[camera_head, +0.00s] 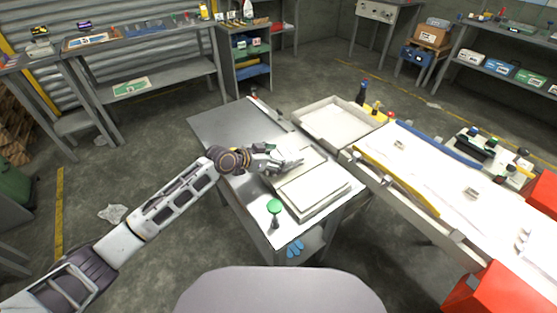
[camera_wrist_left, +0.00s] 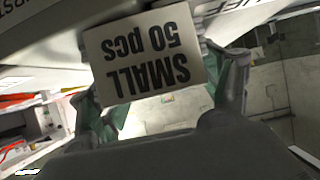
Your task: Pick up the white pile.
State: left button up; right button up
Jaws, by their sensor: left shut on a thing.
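My left gripper (camera_head: 284,164) is over the metal table in the head view. Its fingers are at the edge of a white pile (camera_head: 309,158), which the hand partly covers. In the left wrist view, my gripper (camera_wrist_left: 165,100) has a finger on each side of a white label card (camera_wrist_left: 145,52) reading "SMALL 50 pcs", and is shut on the pile that seems to carry it. A second white stack (camera_head: 315,190) lies just in front of the hand on the table. Whether the held pile is clear of the table cannot be told. My right gripper is not in view.
The metal table (camera_head: 222,122) is bare at its far left. A shallow pale tray (camera_head: 335,122) stands behind the piles. A green round-topped button (camera_head: 274,206) stands at the near edge. A long white conveyor (camera_head: 440,175) runs along the right, with red boxes (camera_head: 495,290) beside it.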

pick_arm(q)
jog(key=shift+r, duration=0.6)
notch_tip(320, 180, up, 3)
jog(key=shift+r, duration=0.15)
notch_tip(320, 180, up, 4)
jog(key=shift+r+p, duration=0.25)
jog(key=shift+p, duration=0.1)
jog(key=shift+r, duration=0.5)
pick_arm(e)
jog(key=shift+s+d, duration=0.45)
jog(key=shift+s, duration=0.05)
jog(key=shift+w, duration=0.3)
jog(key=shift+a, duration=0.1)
